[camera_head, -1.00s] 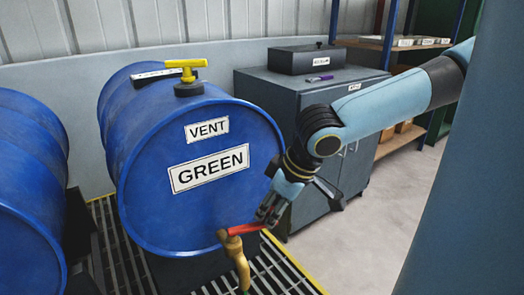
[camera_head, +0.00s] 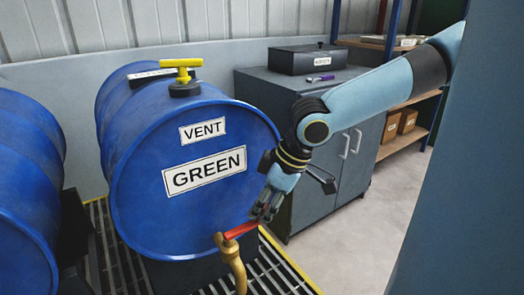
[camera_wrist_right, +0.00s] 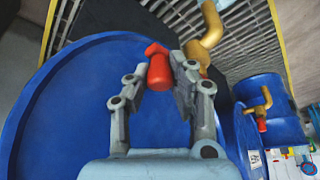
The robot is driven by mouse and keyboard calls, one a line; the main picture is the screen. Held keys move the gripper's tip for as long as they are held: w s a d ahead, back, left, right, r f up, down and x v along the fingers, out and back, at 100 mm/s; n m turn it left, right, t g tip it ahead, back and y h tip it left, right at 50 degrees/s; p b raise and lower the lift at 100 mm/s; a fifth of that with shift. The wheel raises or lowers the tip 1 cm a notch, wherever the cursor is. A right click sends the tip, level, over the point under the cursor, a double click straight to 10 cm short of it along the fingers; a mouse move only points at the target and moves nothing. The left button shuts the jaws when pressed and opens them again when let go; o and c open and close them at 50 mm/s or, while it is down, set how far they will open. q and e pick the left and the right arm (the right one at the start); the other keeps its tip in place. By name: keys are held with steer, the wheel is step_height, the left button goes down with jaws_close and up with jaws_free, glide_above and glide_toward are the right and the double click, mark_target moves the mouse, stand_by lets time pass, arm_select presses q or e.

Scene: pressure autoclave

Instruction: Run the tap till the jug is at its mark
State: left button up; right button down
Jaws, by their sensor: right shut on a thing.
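The blue drum labelled GREEN (camera_head: 195,215) lies on its side, with a brass tap (camera_head: 234,262) at the bottom of its front. The tap's red lever (camera_head: 241,230) points right and slightly up. My right gripper (camera_head: 262,214) is shut on the lever's outer end. In the right wrist view the red lever (camera_wrist_right: 160,70) sits between the two fingers (camera_wrist_right: 158,82). The brass spout (camera_wrist_right: 210,32) bends away behind it. No green liquid shows at the spout in the head view, whose lower edge cuts it off. The jug cannot be made out. My left gripper is out of view.
A yellow vent handle (camera_head: 181,66) tops the drum. Another blue drum (camera_head: 25,200) lies at the left. A grey cabinet (camera_head: 290,100) with a black box (camera_head: 305,61) stands behind my right arm. A floor grating (camera_head: 280,275) lies below.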

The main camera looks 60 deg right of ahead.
steer(key=c, duration=1.1)
jaws_free()
